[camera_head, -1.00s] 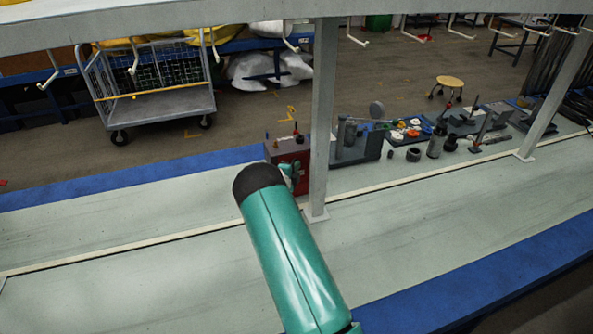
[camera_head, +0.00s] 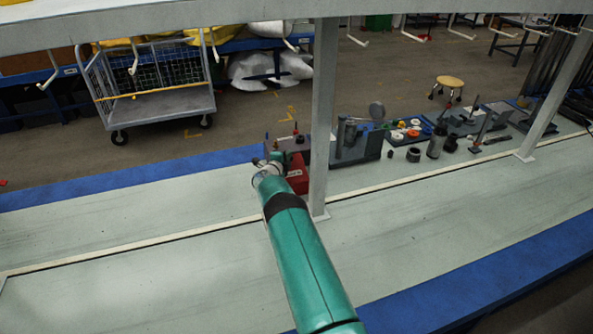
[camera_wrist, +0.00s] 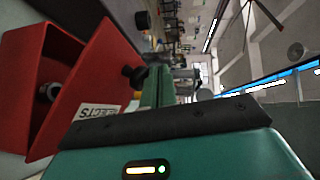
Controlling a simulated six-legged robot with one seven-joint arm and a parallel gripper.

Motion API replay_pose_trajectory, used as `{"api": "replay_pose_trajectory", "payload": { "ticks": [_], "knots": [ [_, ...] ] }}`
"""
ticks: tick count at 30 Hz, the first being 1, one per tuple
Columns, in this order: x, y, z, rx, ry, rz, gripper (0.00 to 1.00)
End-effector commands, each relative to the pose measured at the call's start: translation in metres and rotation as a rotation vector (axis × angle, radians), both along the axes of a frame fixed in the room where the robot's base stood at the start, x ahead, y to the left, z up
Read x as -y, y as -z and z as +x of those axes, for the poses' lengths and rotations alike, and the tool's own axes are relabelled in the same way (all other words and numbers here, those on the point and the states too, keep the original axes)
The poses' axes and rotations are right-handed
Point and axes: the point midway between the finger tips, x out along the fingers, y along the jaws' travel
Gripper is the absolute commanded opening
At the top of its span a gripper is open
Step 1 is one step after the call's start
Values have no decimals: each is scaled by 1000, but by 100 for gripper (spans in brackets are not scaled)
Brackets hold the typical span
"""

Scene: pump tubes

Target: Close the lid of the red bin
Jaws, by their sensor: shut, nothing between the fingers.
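The red bin (camera_wrist: 18,85) fills the left of the wrist view, seen sideways. Its red lid (camera_wrist: 95,72) stands apart from the bin at an angle, with a gap showing the dark inside and a grey round part. The lid carries a white label (camera_wrist: 97,113) and a black knob (camera_wrist: 134,73). In the head view the bin's red part (camera_head: 299,178) shows beside the post, partly hidden by my arm. My gripper (camera_head: 264,164) is shut and empty at the bin's left side. I cannot tell whether it touches the lid; its fingertips are unclear in the wrist view.
A grey upright post (camera_head: 321,120) stands just right of the bin. Behind it are a grey fixture (camera_head: 360,145) and several pump parts along the bench. The pale bench top (camera_head: 120,225) at left is clear. A wire cart (camera_head: 155,95) stands on the floor beyond.

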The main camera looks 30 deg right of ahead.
Motion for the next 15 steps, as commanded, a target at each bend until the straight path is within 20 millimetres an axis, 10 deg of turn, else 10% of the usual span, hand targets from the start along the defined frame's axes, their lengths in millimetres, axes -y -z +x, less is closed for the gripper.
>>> {"api": "replay_pose_trajectory", "payload": {
  "ticks": [15],
  "knots": [
    [5,17,15,-15,2,6,0]
  ]
}}
